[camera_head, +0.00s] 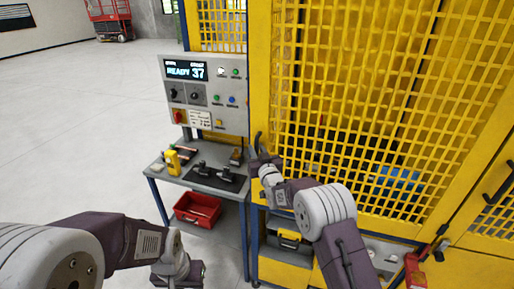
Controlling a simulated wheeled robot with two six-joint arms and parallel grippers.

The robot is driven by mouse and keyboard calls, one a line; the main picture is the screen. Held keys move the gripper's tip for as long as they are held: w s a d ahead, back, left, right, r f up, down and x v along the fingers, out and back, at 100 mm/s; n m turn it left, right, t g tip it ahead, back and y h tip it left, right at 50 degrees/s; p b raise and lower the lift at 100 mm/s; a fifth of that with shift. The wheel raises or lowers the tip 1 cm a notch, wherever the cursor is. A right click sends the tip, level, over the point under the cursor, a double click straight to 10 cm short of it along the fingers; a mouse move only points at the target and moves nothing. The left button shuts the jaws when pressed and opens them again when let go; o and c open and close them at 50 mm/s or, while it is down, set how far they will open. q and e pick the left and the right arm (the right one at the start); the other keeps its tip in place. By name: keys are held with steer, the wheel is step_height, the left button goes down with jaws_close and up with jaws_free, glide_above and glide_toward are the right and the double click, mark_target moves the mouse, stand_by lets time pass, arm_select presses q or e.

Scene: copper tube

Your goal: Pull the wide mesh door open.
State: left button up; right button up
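The wide yellow mesh door (345,95) fills the right half of the head view and looks shut. A dark handle (258,140) shows at its left edge, partly hidden by my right gripper. My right gripper (257,160) is at this handle, with its arm reaching in from the lower right. Its fingers are small and dark, so I cannot tell whether they are closed around the handle or just beside it. My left gripper (192,276) hangs low at the bottom, away from the door, with its fingers unclear.
A control panel (206,95) reading "READY 37" stands left of the door, above a bench (205,185) with tools. A red bin (198,209) is below. Another dark handle (497,184) is on the far-right yellow panel. The floor (85,130) at left is open.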

steer(key=shift+a, duration=0.15)
steer(key=shift+s+r, duration=0.1)
steer(key=shift+s, duration=0.05)
jaws_close()
stand_by(1.1)
